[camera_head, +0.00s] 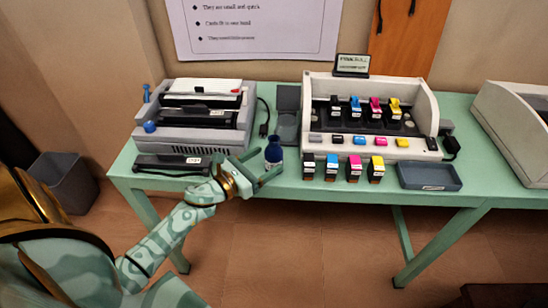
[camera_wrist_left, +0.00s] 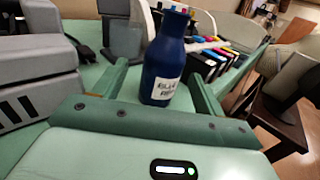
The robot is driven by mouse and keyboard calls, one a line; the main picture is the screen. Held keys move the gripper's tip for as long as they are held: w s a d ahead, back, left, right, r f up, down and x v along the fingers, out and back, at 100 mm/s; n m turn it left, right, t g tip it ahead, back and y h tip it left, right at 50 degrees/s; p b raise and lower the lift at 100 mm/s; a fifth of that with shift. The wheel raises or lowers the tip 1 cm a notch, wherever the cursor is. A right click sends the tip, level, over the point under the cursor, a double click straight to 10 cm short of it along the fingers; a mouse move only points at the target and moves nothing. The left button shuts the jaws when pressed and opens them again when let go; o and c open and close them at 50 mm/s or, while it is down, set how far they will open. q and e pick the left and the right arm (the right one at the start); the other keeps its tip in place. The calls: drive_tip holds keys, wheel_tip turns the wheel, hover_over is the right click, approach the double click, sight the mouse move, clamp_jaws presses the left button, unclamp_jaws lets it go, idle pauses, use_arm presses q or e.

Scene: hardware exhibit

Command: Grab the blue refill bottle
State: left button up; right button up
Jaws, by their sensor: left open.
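The blue refill bottle (camera_head: 274,151) stands upright near the front edge of the green table (camera_head: 460,194), with a white label on its lower part. In the left wrist view the dark blue bottle (camera_wrist_left: 164,58) shows large, its label facing me. My left gripper (camera_head: 269,164) is open at the bottle, with one finger on each side of it. In the left wrist view the fingers (camera_wrist_left: 157,76) flank the bottle, and a gap shows on both sides. My right gripper is not in view.
Several ink cartridges (camera_head: 354,168) stand right of the bottle, before a white opened printer (camera_head: 420,110). A dark tray (camera_head: 429,176) lies further right. A grey printer (camera_head: 205,136) and a black toner cartridge (camera_head: 172,164) are to the left. A bin (camera_head: 65,182) stands on the floor.

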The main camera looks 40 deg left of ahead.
sight(279, 147)
use_arm(q)
drive_tip(key=x, duration=0.5)
drive_tip(key=shift+w+d, duration=0.25)
drive_tip(key=c, duration=1.1)
drive_tip(key=shift+r, duration=0.1)
drive_tip(key=shift+r+p, duration=0.55)
drive_tip(key=shift+r, duration=0.55)
drive_tip(key=s+r+p, duration=0.1)
drive_tip(key=r, duration=0.1)
drive_tip(key=s+d+r+p, duration=0.1)
drive_tip(key=s+r+p, duration=0.2)
drive_tip(key=r, duration=0.2)
drive_tip(key=shift+s+d, duration=0.2)
drive_tip(key=shift+s, duration=0.15)
drive_tip(key=shift+s+d+r+p, duration=0.45)
drive_tip(key=shift+s+r, duration=0.15)
drive_tip(key=shift+s, duration=0.85)
drive_tip(key=shift+s+d+r+p, duration=0.4)
drive_tip(key=shift+s+r, duration=0.2)
drive_tip(key=shift+s, duration=0.85)
drive_tip(key=shift+s+d+r+p, duration=0.4)
drive_tip(key=shift+s+r, duration=0.2)
drive_tip(key=shift+s, duration=0.85)
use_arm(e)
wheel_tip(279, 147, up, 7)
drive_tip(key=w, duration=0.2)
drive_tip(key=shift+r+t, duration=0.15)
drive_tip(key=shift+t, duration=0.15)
